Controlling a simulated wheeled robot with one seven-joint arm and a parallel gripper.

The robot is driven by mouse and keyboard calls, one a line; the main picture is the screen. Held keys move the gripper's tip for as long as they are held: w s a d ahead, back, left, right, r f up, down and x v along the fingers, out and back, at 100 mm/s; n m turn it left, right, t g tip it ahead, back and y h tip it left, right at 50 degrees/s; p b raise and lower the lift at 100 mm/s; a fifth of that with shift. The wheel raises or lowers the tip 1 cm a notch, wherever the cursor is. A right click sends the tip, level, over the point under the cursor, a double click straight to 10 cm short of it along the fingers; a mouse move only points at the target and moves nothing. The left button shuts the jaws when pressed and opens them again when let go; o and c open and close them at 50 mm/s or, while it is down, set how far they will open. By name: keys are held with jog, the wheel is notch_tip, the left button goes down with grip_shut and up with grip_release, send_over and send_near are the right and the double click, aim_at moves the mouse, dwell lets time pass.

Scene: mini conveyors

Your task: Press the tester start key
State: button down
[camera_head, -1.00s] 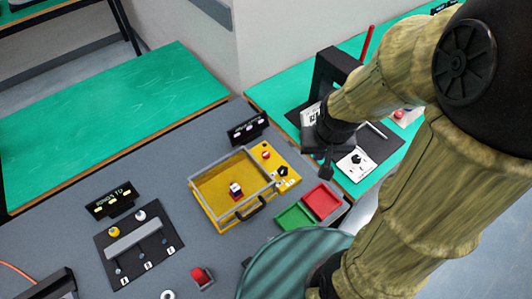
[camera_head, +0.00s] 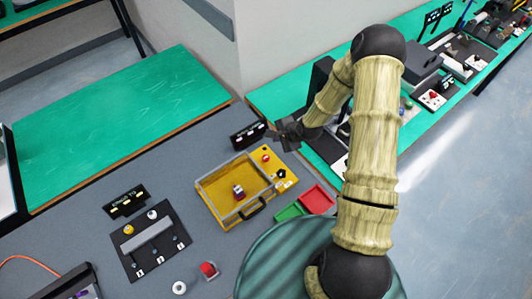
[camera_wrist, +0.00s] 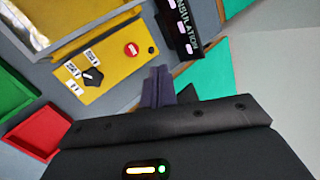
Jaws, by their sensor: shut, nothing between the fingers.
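The yellow tester (camera_head: 222,214) stands on the grey table, with a clear framed lid and a black handle. In the wrist view the red key (camera_wrist: 132,49) lies up and left of my fingertips, and the knob (camera_wrist: 93,76) is further left. My gripper (camera_head: 278,137) is shut and empty, beyond the panel's far right corner. Its fingers (camera_wrist: 158,76) appear apart from the key.
A black sign (camera_head: 248,134) reading INSULATION stands close to my gripper, behind the tester. A green tray (camera_head: 289,212) and a red tray (camera_head: 317,199) lie in front of the panel. A dark switch board (camera_head: 150,240) lies left.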

aim_at(268, 159)
jog(key=a+f+m+y, duration=0.1)
jog(key=m, duration=0.1)
jog(key=w+a+f+m+t+y+p, duration=0.1)
jog(key=a+f+m, duration=0.1)
jog(key=shift+f+b, duration=2.85)
jog(key=shift+f, duration=1.55)
jog(key=shift+f, duration=0.1)
jog(key=shift+f+b, duration=0.35)
jog(key=shift+b, duration=0.1)
jog(key=shift+f+b, duration=0.35)
jog(key=shift+f, duration=0.05)
jog(key=shift+r, duration=0.15)
jog(key=shift+r+p, duration=0.5)
jog(key=shift+r, duration=0.2)
